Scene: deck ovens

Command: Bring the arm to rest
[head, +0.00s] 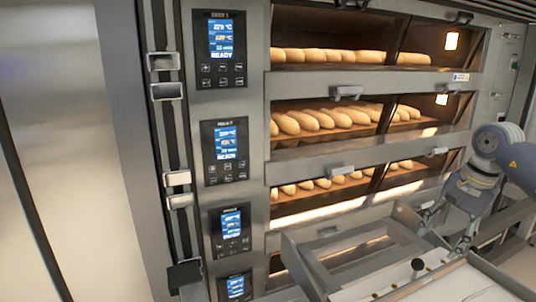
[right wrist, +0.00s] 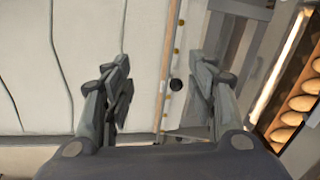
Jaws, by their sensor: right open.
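My right gripper (head: 445,235) hangs at the lower right, in front of the lowest visible oven deck, above the right side of a metal loader frame. In the right wrist view its two fingers (right wrist: 163,68) stand well apart with nothing between them. Beyond them lie a pale loader surface (right wrist: 100,30), its wooden edge strip and a black knob (right wrist: 176,85). The knob also shows in the head view (head: 418,264), left of the gripper and apart from it. My right arm (head: 500,145) comes in from the right edge. My left gripper is not in view.
A deck oven with stacked chambers holds rows of loaves (head: 322,120). Metal handles (head: 348,92) stick out between decks. Control panels (head: 224,150) line its left. The loader frame (head: 300,262) with its pale top (head: 465,285) fills the lower right, close under the gripper.

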